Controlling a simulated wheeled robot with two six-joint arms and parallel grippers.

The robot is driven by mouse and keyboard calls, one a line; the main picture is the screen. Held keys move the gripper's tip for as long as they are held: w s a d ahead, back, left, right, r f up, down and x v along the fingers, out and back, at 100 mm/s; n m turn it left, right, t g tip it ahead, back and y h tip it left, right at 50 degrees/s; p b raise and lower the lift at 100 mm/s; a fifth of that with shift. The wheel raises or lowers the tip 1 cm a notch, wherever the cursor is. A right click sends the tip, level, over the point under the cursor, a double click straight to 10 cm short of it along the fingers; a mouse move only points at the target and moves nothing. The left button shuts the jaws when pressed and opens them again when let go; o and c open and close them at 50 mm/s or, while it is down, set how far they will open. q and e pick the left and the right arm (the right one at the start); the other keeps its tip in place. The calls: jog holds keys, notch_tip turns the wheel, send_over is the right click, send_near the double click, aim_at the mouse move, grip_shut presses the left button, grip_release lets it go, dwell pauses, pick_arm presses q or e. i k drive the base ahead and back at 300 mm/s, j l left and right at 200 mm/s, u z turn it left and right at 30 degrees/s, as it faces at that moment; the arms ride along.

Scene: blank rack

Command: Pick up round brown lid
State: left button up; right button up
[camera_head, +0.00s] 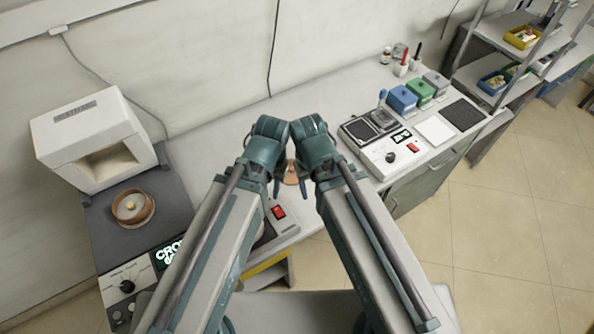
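A round brown container with a paler round top and a small knob (133,207) sits on the dark top of the device at the left. A small brown round piece (291,174) shows in the gap between my two grippers; it is partly hidden, and I cannot tell if either gripper touches it. My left gripper (277,186) points down just left of this piece. My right gripper (304,187) points down just right of it. Both grippers are small and partly covered by their wrists, so their opening is unclear.
A white box-shaped device (93,137) stands behind the brown container. A device with a red switch (279,212) is partly hidden under my arms. At the right stand a white instrument (385,150), blue (402,98) and green (420,92) boxes, and a dark mat (462,112).

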aim_at(291, 179)
jog(key=k+l+u, duration=0.1)
jog(key=u, duration=0.3)
jog(key=k+u, duration=0.1)
jog(key=u, duration=0.25)
jog(key=k+l+u, duration=0.1)
jog(key=u, duration=0.3)
jog(key=k+u, duration=0.15)
jog(key=u, duration=0.2)
jog(key=z, duration=1.3)
